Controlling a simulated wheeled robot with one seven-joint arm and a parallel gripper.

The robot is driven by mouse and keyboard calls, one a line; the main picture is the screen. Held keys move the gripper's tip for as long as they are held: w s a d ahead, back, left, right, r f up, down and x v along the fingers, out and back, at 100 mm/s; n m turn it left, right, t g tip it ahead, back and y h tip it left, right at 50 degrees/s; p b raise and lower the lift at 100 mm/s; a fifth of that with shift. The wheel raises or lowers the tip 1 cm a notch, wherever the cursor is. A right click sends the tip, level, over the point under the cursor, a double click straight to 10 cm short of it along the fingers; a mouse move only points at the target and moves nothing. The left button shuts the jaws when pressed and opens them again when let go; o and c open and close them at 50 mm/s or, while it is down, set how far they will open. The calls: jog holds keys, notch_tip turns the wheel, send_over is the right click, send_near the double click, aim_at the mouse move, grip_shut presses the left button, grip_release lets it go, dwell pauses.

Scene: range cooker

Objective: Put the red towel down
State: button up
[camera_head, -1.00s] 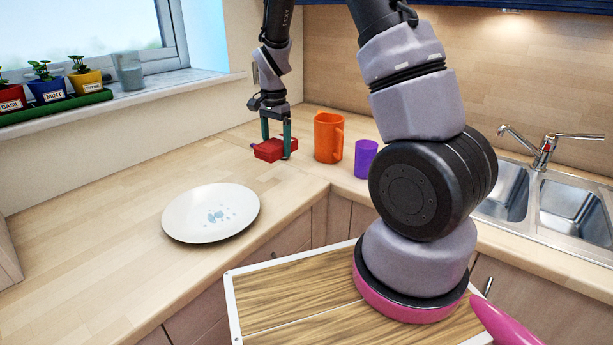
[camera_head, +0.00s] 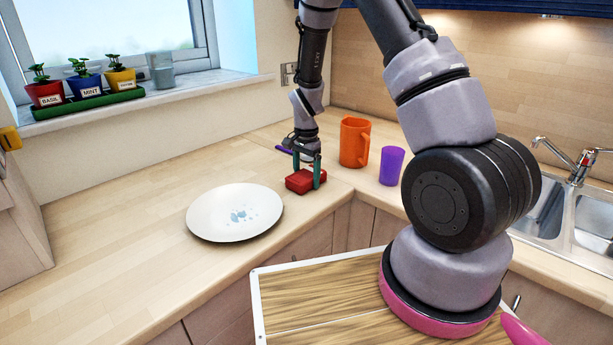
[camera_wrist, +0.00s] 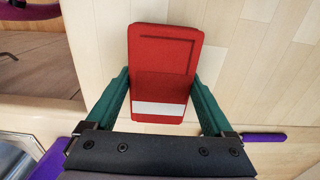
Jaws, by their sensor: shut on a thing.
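The red towel (camera_head: 299,181) is a small folded red block with a white strip, which shows in the wrist view (camera_wrist: 166,62). My gripper (camera_head: 307,172) has its green fingers on both sides of the towel and is shut on it. In the wrist view my gripper (camera_wrist: 161,100) spans the towel's near end. The towel is at or just above the wooden counter (camera_head: 120,232), near its inner corner edge; I cannot tell whether it touches.
A white plate (camera_head: 235,212) with bluish spots lies left of the towel. An orange jug (camera_head: 354,142) and a purple cup (camera_head: 392,165) stand behind and right. A purple-handled thing (camera_wrist: 264,137) lies nearby. Potted herbs (camera_head: 85,82) line the windowsill. The left counter is clear.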

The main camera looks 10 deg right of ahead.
jog(key=o, duration=1)
jog(key=shift+f, duration=0.15)
jog(key=shift+o, duration=0.2)
notch_tip(320, 180, up, 12)
notch_tip(320, 180, up, 18)
jog(key=n+t+y, duration=0.2)
jog(key=n+t, duration=0.1)
send_over(306, 174)
jog(key=s+d, duration=0.4)
jog(key=s, duration=0.5)
jog(key=s+d+r+n+t, duration=0.1)
jog(key=s+r+n+t, duration=0.1)
jog(key=s+r, duration=0.2)
jog(key=s+r+n+t, duration=0.2)
jog(key=s+r, duration=0.2)
jog(key=s, duration=0.7)
jog(key=shift+d+r, duration=0.3)
jog(key=shift+d, duration=0.1)
